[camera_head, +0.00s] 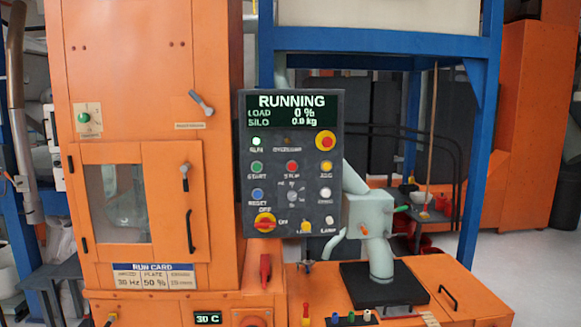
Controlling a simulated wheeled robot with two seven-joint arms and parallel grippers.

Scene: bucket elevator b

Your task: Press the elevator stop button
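The control panel (247,218) is a dark box facing me near the middle of the view. Its stop button (292,167) is a small red round button in the middle column, with a label below that appears to read STOP. The green start button (257,168) is to its left and a yellow button (327,167) to its right. The display (291,110) reads RUNNING, load 0 % and silo 0.0 kg. Neither of my grippers is in view.
A large red knob on yellow (325,141) sits above the yellow button. A blue reset button (257,195) and a red-yellow rotary switch (265,223) are lower left. The orange cabinet (150,50) stands left of the panel. A pale green spout (378,232) is lower right.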

